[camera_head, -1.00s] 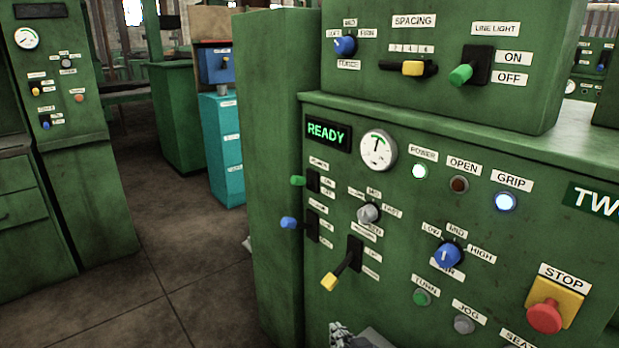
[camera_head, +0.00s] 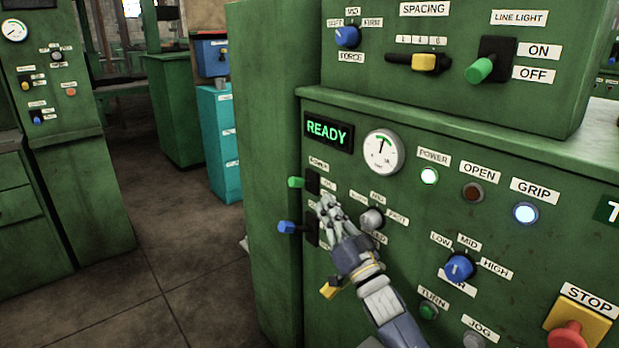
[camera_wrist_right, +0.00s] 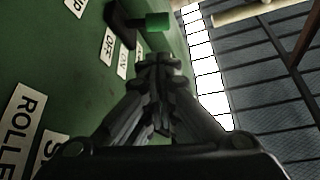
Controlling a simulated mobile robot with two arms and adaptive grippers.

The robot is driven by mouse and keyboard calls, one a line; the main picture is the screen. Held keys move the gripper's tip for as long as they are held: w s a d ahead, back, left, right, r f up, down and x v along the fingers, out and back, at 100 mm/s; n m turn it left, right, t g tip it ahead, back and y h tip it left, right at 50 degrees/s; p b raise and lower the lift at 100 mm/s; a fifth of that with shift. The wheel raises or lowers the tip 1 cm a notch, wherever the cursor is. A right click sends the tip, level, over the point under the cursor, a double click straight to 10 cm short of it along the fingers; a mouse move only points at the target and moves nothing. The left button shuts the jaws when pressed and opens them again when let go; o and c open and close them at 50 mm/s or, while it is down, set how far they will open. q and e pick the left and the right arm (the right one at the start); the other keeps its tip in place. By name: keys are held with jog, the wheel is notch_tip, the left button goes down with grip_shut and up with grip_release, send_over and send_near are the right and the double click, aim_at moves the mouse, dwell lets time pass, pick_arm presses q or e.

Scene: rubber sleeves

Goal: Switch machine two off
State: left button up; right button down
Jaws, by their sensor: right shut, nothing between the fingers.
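Machine two is the green cabinet (camera_head: 400,263) filling the right of the head view, its "TWO" sign cut off at the edge. Its display (camera_head: 329,132) reads READY and its power light (camera_head: 429,176) is lit. A green-tipped lever switch (camera_head: 296,182) sticks out at the panel's left under a small label; a green lever with ON and OFF labels shows in the right wrist view (camera_wrist_right: 157,21). My right gripper (camera_head: 327,204) is shut and empty, just right of and below this lever, apart from it in the wrist view. My left gripper is out of view.
A blue-tipped lever (camera_head: 288,227) sits just below the green one. A yellow-tipped lever (camera_head: 330,290), a grey knob (camera_head: 372,218) and a red stop button (camera_head: 568,338) are close by. Another green lever (camera_head: 480,70), for the line light, is on the upper box. Open floor lies left.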

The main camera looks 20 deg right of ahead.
aim_at(311, 181)
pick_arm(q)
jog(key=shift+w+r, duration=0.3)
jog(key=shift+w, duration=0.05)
pick_arm(e)
jog(key=x, duration=1)
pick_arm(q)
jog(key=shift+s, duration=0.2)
pick_arm(e)
jog(key=shift+f, duration=0.1)
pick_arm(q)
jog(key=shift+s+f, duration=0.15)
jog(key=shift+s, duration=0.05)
pick_arm(e)
jog(key=shift+a+f+n, duration=0.1)
jog(key=shift+n, duration=0.3)
